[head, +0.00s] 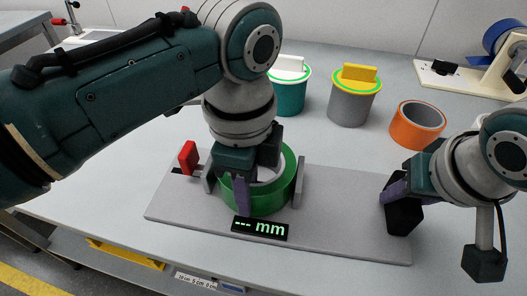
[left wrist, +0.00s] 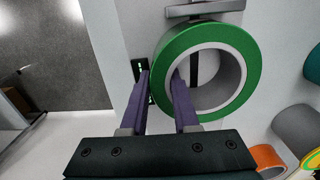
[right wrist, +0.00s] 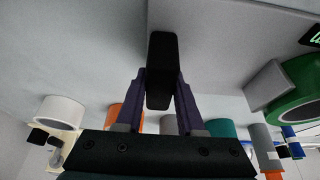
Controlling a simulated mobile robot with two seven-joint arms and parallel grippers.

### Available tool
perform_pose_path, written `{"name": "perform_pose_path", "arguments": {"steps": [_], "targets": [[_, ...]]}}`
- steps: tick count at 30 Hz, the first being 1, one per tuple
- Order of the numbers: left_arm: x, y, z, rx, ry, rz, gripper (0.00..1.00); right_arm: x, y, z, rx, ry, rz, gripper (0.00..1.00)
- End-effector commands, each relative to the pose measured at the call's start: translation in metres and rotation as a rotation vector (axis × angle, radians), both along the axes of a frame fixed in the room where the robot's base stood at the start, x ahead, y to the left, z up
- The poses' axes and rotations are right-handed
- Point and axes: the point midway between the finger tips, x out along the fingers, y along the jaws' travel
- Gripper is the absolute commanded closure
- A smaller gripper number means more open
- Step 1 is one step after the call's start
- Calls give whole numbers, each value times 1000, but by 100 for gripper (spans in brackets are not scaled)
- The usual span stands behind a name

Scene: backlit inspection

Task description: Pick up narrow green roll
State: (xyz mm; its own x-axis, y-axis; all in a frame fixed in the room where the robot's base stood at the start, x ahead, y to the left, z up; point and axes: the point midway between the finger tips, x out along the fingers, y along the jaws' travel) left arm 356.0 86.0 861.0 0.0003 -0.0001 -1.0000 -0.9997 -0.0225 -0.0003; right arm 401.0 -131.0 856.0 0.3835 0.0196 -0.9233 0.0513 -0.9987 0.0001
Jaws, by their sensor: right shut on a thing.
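The green roll (head: 283,190) lies flat on a grey measuring plate (head: 345,220), between two upright grey jaws. In the left wrist view the green roll (left wrist: 240,48) shows its wide pale-lined hole. My left gripper (head: 250,195) is open at the roll's near side. In the left wrist view its fingers (left wrist: 160,75) are apart, one outside the roll's wall and one at the hole; contact cannot be told. My right gripper (head: 395,192) is shut on a black block (right wrist: 161,65) at the plate's right end. The block also shows in the head view (head: 404,217).
The plate carries a red knob (head: 187,157) and a display (head: 259,229) reading "--- mm". Behind stand a teal tub (head: 288,95), a grey tub (head: 350,108) and an orange roll (head: 417,125). A tape dispenser (head: 490,75) is at back right.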

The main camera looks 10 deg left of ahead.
Motion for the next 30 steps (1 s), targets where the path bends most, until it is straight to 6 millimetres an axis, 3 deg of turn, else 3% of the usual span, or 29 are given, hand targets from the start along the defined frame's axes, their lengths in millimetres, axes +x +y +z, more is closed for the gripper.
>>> {"name": "perform_pose_path", "arguments": {"steps": [1,7,24,30], "targets": [[0,0,0,0,0,0,78,-2,-2,-3,-5,9,-2,100],[0,0,0,0,0,0,100,-2,-2,-3,-5,9,-2,100],[1,0,2,-1,-4,0,100,-2,-2,-3,-6,9,-2,100],[2,0,24,-3,-8,0,100,-3,-2,-3,-6,10,-2,100]]}}
